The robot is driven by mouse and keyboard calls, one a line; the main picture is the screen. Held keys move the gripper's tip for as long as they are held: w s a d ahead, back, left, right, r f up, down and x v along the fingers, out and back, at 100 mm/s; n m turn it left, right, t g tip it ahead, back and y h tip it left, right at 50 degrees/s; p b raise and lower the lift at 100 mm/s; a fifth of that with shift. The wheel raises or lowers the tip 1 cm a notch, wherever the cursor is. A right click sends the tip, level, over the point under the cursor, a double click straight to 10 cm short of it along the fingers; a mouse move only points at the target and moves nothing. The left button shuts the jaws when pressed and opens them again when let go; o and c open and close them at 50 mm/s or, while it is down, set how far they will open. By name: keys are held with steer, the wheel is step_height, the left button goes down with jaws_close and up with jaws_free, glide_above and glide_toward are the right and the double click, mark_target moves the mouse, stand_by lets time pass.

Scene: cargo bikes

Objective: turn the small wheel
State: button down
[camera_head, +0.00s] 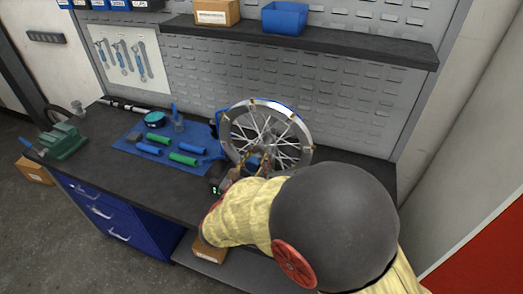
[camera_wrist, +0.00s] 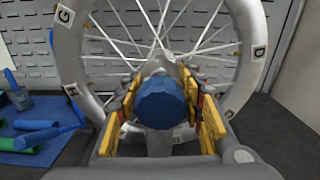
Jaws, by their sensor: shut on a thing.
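A spoked wheel with a silver rim (camera_head: 232,143) stands upright on the workbench. In the wrist view its rim (camera_wrist: 73,50) carries small white letter tags, with G, D and H readable. A faceted blue knob (camera_wrist: 162,103) sits in front of the wheel's hub; it also shows small in the head view (camera_head: 254,161). My gripper (camera_wrist: 161,88) has its yellow-padded fingers on the left and right of the knob and is shut on it. In the head view my gripper (camera_head: 252,163) is at the wheel's centre, partly hidden by my arm. The exact finger contact is hard to see.
A blue mat (camera_head: 127,146) with green and blue handled tools lies left of the wheel. A green vise (camera_head: 62,141) is at the bench's left end. A shelf (camera_head: 350,45) with a blue bin (camera_head: 285,18) hangs above. The perforated panel is behind the wheel.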

steer(key=shift+f, duration=0.1)
steer(key=c, duration=1.3)
jaws_free()
steer(key=shift+o, duration=0.2)
steer(key=v, duration=1.2)
